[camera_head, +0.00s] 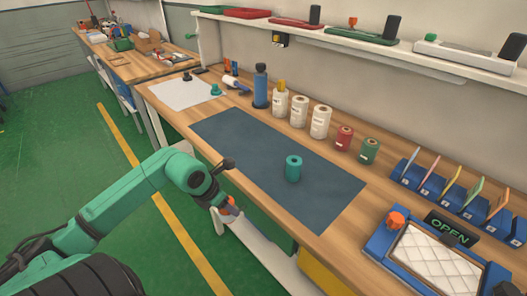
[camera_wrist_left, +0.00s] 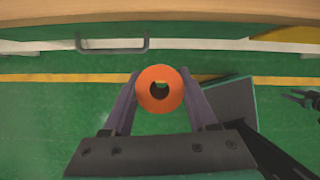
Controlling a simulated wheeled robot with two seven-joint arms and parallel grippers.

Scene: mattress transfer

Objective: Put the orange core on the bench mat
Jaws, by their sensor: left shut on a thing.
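The orange core (camera_wrist_left: 148,99) is a short ring with a round hole, held between the fingers of my left gripper (camera_wrist_left: 161,100) in the left wrist view. In the head view my left gripper (camera_head: 230,207) is shut on it, and only a small orange part (camera_head: 236,202) shows. The gripper is off the near edge of the bench, left of and below the teal core in the picture. The bench mat (camera_head: 240,137) is a dark blue sheet on the wooden bench.
A teal core (camera_head: 293,169) stands upright on the mat; the mat around it is bare. Several white rolls (camera_head: 299,108), a red spool (camera_head: 344,138) and a green spool (camera_head: 369,151) line the back. A blue-framed tray (camera_head: 378,243) with an orange knob (camera_head: 396,220) stands at right.

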